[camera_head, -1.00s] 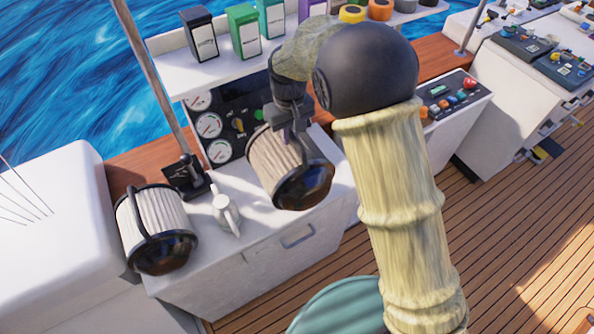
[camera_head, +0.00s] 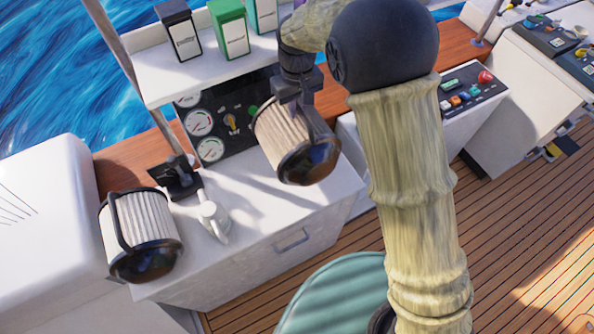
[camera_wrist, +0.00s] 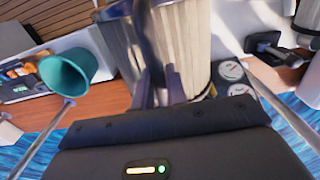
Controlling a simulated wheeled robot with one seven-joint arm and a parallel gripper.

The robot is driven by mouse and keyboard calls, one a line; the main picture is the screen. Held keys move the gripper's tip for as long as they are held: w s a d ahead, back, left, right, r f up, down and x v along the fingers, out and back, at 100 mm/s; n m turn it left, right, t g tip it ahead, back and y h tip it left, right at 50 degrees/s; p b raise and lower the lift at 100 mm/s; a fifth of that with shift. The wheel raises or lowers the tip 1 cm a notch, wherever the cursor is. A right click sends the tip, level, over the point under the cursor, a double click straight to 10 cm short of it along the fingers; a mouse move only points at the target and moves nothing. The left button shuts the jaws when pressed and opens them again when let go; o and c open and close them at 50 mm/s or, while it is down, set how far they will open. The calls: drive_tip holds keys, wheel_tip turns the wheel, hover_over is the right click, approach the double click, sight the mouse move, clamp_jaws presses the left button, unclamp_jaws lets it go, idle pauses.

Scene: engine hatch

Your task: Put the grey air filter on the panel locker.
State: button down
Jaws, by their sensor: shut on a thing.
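My gripper (camera_head: 296,92) is shut on a ribbed air filter (camera_head: 280,132) with a pale grey-beige body, a dark handle and a dark glossy end. The filter hangs tilted over the right part of the white panel locker (camera_head: 262,212), in front of the gauge panel. In the wrist view the filter (camera_wrist: 186,45) looks silvery grey, between my gripper's fingers (camera_wrist: 160,85). A second, whiter ribbed filter (camera_head: 140,217) with a black handle and dark end sits at the locker's left end. The gap under the held filter is hard to judge.
A shelf (camera_head: 165,83) with boxes overhangs the gauge panel (camera_head: 222,125). The locker top right of the pitcher looks clear. A teal round thing (camera_head: 335,295) stands in front.

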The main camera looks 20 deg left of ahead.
sight(293, 122)
drive_tip(key=shift+s+a+r, duration=0.1)
drive_tip(key=shift+s, duration=0.25)
drive_tip(key=shift+s+a+f, duration=0.25)
drive_tip(key=shift+s+f, duration=0.2)
drive_tip(key=shift+s, duration=0.15)
drive_tip(key=f+p, duration=0.1)
drive_tip(key=f, duration=0.1)
drive_tip(key=f+p, duration=0.1)
drive_tip(key=f, duration=0.1)
drive_tip(key=shift+w+d+f, duration=0.1)
drive_tip(key=shift+w, duration=0.1)
drive_tip(key=shift+w+f, duration=0.2)
drive_tip(key=shift+f, duration=0.35)
wheel_tip(293, 122, down, 4)
drive_tip(key=shift+r+p, duration=0.15)
drive_tip(key=shift+p, duration=0.55)
drive_tip(key=shift+w, duration=0.15)
